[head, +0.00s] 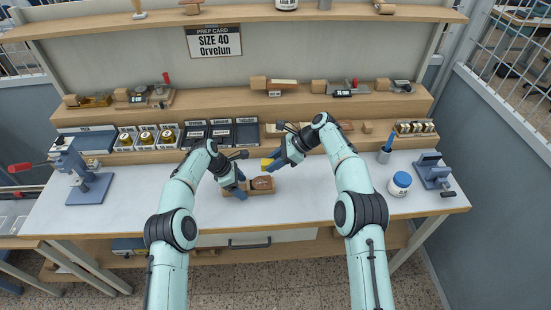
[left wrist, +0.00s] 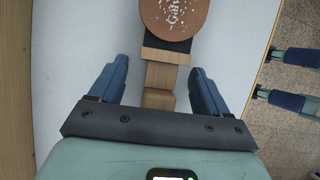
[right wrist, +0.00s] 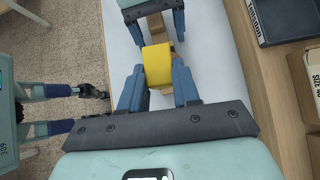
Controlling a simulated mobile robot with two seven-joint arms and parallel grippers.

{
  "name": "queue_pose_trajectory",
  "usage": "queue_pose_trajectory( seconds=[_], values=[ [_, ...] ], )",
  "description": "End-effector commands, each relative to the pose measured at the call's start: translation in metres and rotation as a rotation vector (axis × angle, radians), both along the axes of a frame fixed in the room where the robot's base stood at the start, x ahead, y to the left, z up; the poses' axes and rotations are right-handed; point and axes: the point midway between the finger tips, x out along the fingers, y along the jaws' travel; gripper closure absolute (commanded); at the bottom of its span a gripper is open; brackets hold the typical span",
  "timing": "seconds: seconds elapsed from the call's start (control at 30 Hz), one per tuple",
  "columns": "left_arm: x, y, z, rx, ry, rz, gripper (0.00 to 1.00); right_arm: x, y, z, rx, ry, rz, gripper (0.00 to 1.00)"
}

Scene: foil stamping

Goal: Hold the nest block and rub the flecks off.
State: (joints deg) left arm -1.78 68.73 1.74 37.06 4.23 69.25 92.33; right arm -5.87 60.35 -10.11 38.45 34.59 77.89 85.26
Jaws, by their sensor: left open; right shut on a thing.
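The wooden nest block (head: 258,191) lies on the white bench top; its wooden end shows in the left wrist view (left wrist: 165,56). A round brown leather piece (left wrist: 172,14) sits on it, with pale lettering and scattered pale flecks. My left gripper (head: 240,188) is open, its fingers on either side of the block's narrow end with gaps visible in the left wrist view (left wrist: 160,85). My right gripper (head: 275,166) is shut on a yellow block (right wrist: 157,66), held above and beside the nest block. The leather's far edge is cut off in the left wrist view.
A blue press (head: 85,180) stands at the left, and another blue device (head: 433,172) at the right beside a white jar (head: 399,184). Dark trays (head: 221,135) and gold-topped pots line the shelf behind.

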Motion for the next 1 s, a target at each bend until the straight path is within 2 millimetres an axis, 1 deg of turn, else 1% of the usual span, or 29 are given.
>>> queue_pose_trajectory(
  seconds=[0.1, 0.23, 0.37, 1.0],
  values=[
    [0.000, 0.000, 0.000, 0.000, 0.000, 0.000, 0.23, -0.003, -0.002, -0.002, 0.000, 0.001, 0.042, 1.00],
    [0.000, 0.000, 0.000, 0.000, 0.000, 0.000, 0.23, -0.004, -0.002, -0.005, 0.000, 0.003, 0.054, 1.00],
    [0.000, 0.000, 0.000, 0.000, 0.000, 0.000, 0.23, -0.004, -0.002, -0.013, -0.001, 0.004, 0.052, 1.00],
    [0.000, 0.000, 0.000, 0.000, 0.000, 0.000, 0.23, -0.004, -0.002, -0.070, -0.001, 0.004, 0.050, 1.00]
  ],
)
